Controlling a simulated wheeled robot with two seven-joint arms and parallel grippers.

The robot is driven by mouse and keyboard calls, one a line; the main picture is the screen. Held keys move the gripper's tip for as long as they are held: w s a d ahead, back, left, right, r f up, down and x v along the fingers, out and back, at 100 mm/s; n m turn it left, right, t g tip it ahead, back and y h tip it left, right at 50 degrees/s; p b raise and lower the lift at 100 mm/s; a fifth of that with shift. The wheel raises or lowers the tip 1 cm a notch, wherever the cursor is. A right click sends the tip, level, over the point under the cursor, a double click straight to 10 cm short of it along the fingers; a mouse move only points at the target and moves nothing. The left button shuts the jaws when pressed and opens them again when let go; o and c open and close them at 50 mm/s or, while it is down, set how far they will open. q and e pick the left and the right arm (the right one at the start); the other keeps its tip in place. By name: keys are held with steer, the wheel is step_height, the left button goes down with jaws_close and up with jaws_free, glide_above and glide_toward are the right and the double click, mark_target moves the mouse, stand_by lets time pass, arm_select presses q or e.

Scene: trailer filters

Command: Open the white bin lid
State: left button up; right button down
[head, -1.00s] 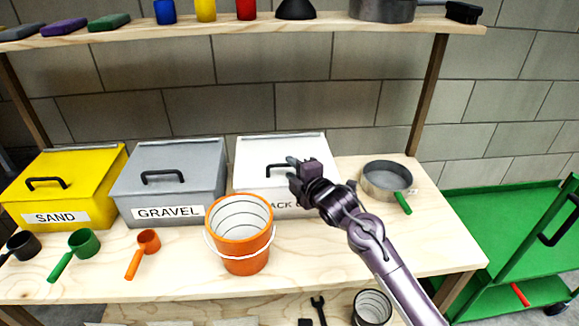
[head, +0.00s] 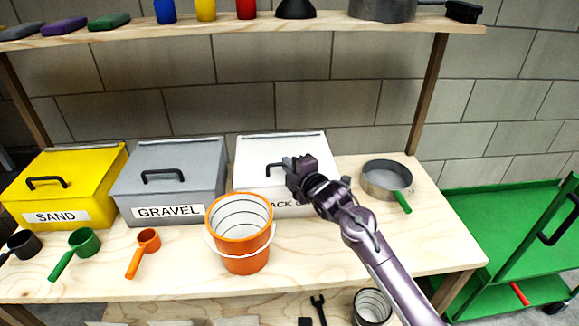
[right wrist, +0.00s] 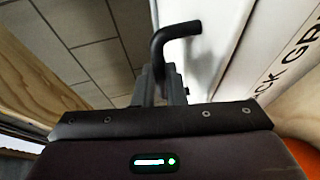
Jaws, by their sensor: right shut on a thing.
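The white bin (head: 252,187) stands on the wooden bench, to the right of the grey bin. Its white lid (head: 258,150) lies closed, with a black handle (head: 275,165) on top. My right gripper (head: 290,163) is at the handle and covers its right part in the head view. In the right wrist view the right gripper's fingers (right wrist: 160,85) are shut on the black handle (right wrist: 174,35). The bin's label is partly hidden by my right arm. My left gripper is not in view.
An orange bucket (head: 240,256) stands close in front of the white bin. A grey bin (head: 133,190) and yellow bin (head: 98,190) stand to the left. A round pan with a green handle (head: 402,201) lies to the right. A shelf (head: 330,24) runs above.

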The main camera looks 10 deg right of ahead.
steer(key=shift+r+p, duration=0.45)
steer(key=shift+p, duration=0.15)
steer(key=r+p, duration=0.1)
steer(key=p, duration=0.1)
steer(key=w+r+g+p, duration=0.1)
steer(key=r+p, duration=0.1)
steer(key=p, duration=0.1)
steer(key=r+g+p, duration=0.1)
steer(key=r+p, duration=0.1)
steer(key=p, duration=0.1)
steer(key=shift+w+r+m+h, duration=0.2)
steer(key=shift+w+m+h, duration=0.1)
steer(key=w+r+g+p, duration=0.3)
steer(key=w+r+p, duration=0.1)
steer(key=r+p, duration=0.1)
steer(key=shift+w+r+m+h, duration=0.2)
steer(key=shift+w+m+h, duration=0.1)
steer(key=shift+m, duration=0.1)
steer(key=c, duration=1.5)
jaws_free()
steer(key=shift+f, duration=0.1)
steer(key=shift+s, duration=0.15)
